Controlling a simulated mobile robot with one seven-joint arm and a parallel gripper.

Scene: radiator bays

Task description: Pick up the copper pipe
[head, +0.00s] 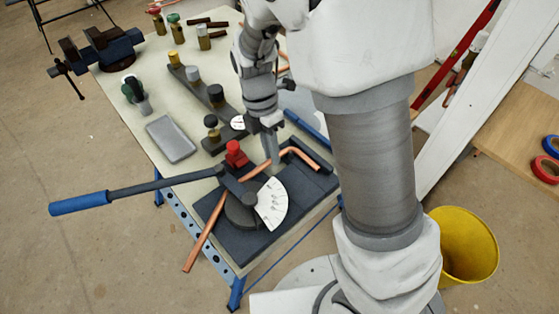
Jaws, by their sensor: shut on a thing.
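The copper pipe (207,234) is a long bent tube at the pipe bender (240,213) near the table's front end. Its long straight part sticks out over the table's front edge, and its short bent end is at the right. The bender has a white fan-shaped scale, a red knob and a long blue-handled lever (80,203) reaching left. My gripper (271,160) points down behind the scale and is shut on the pipe near its bend. The fingertips are small here, and the scale and bender hide the pipe's middle.
A grey tray (171,138) lies on the table (117,92) to the left. Several valves and fittings stand farther back, with a vise (107,48) at the far left edge. A yellow bucket (468,245) stands on the floor at right.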

